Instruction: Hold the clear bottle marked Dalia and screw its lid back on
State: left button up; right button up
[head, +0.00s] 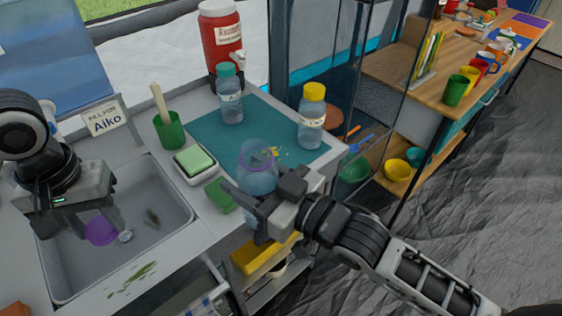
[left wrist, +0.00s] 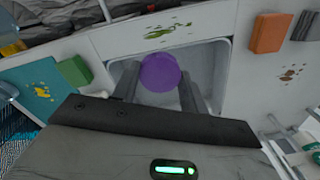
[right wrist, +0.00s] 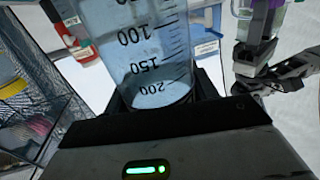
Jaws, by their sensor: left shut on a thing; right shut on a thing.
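The clear bottle (head: 258,180) has an open top with a purple ring at the neck. My right gripper (head: 264,208) is shut on it and holds it upright near the counter's front edge. The bottle fills the right wrist view (right wrist: 150,55), with volume marks on its wall; I cannot read a name on it. The purple lid (head: 101,229) is held over the sink by my left gripper (head: 88,212), which is shut on it. The lid shows between the fingers in the left wrist view (left wrist: 160,72). Lid and bottle are well apart.
Bottles with a teal lid (head: 230,95) and a yellow lid (head: 312,115) stand on the teal mat (head: 205,133). A soap dish (head: 195,165), green sponge (head: 220,195) and green cup (head: 169,130) lie between sink (head: 70,285) and mat. A red dispenser (head: 221,45) stands behind.

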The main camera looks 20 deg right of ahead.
jog(key=shift+a+g+y, duration=0.3)
jog(key=shift+a+y, duration=0.1)
jog(key=shift+a, duration=0.05)
pick_arm(q)
jog(key=shift+w+d+r, duration=0.15)
jog(key=shift+d+r, duration=0.05)
jog(key=shift+d, duration=0.15)
pick_arm(e)
jog(key=shift+s, duration=0.1)
pick_arm(q)
jog(key=d+r+m, duration=0.3)
jog(key=d+r, duration=0.5)
jog(key=d, duration=0.4)
jog(key=d+r+m, duration=0.3)
jog(key=d+r, duration=0.6)
jog(key=d, duration=0.3)
jog(key=shift+s+m, duration=0.3)
jog(key=shift+f, duration=0.15)
